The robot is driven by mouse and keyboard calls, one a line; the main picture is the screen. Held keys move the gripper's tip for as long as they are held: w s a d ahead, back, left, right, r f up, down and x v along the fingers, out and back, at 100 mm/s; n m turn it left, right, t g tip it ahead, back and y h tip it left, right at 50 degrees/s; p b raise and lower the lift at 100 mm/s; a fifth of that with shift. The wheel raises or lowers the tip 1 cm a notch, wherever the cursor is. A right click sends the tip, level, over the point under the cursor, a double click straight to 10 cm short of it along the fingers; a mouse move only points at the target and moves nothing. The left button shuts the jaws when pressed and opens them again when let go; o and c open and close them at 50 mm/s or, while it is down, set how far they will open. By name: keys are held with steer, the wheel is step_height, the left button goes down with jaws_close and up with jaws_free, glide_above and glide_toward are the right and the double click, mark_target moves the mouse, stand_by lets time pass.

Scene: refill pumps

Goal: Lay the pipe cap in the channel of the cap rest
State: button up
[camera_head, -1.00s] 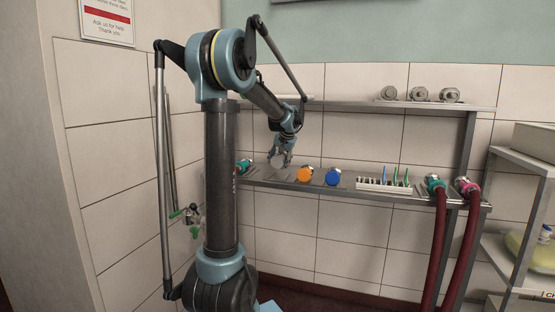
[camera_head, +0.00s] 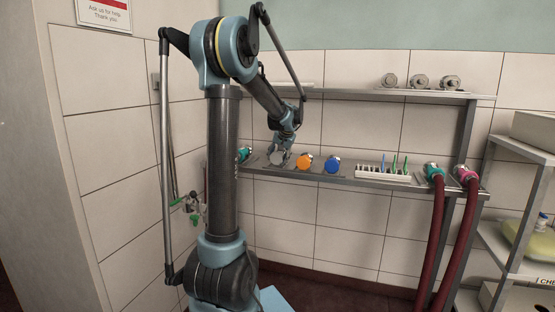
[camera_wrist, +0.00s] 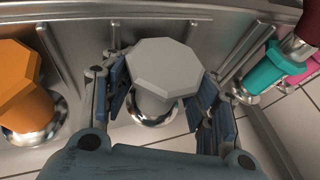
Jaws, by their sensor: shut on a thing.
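The pipe cap (camera_wrist: 165,68) is pale grey with a flat octagonal head and a narrower neck. It sits between the two blue-padded fingers of my gripper (camera_wrist: 162,92), which are shut on it in the wrist view. A shiny metal ring shows under its neck; I cannot tell whether they touch. In the head view the cap (camera_head: 276,158) is small and level with the lower shelf, and my gripper (camera_head: 279,153) holds it left of an orange cap (camera_head: 305,161). I cannot make out the cap rest or its channel with certainty.
A blue cap (camera_head: 333,165), a white rack (camera_head: 383,173) with upright sticks and teal and pink hose couplings stand along the lower shelf. Several grey fittings (camera_head: 420,81) sit on the upper shelf (camera_head: 350,93). In the wrist view the orange cap (camera_wrist: 20,85) is at left.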

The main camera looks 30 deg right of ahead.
steer(key=shift+s+f, duration=0.1)
steer(key=shift+f, duration=0.05)
steer(key=o, duration=1.4)
steer(key=shift+f, duration=0.1)
steer(key=v, duration=1.2)
steer(key=shift+a, duration=0.1)
